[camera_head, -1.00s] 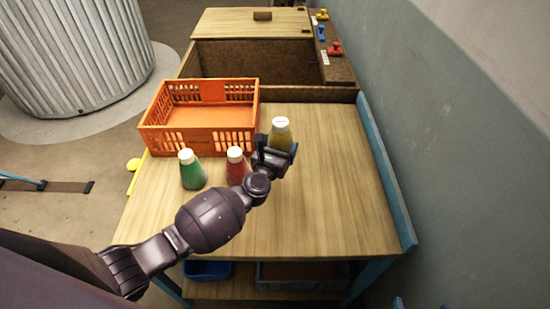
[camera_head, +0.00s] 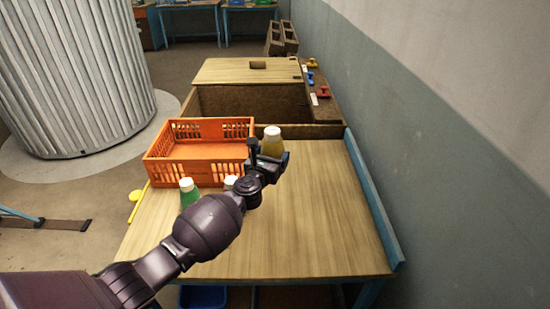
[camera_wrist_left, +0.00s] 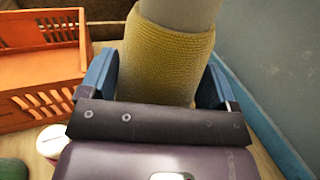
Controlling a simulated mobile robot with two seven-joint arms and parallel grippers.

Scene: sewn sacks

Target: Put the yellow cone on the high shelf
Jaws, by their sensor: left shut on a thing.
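The yellow cone (camera_head: 272,147) has a pale cap. My left gripper (camera_head: 265,165) is shut on it, right of the orange crate. In the left wrist view the yellow cone (camera_wrist_left: 172,55) stands between the two blue-sided fingers (camera_wrist_left: 160,85); its knitted-looking yellow body and pale top part show, and its lower end is hidden. I cannot tell its exact height above the table. My right gripper is not in view. I see no high shelf in these views.
An empty-looking orange crate (camera_head: 160,172) stands at the table's (camera_head: 320,240) back left. A green cone (camera_head: 188,196) and a white-capped cone (camera_head: 230,181), mostly hidden by my arm, stand in front. A blue rail (camera_head: 375,205) and wall bound the right. The table's right half is clear.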

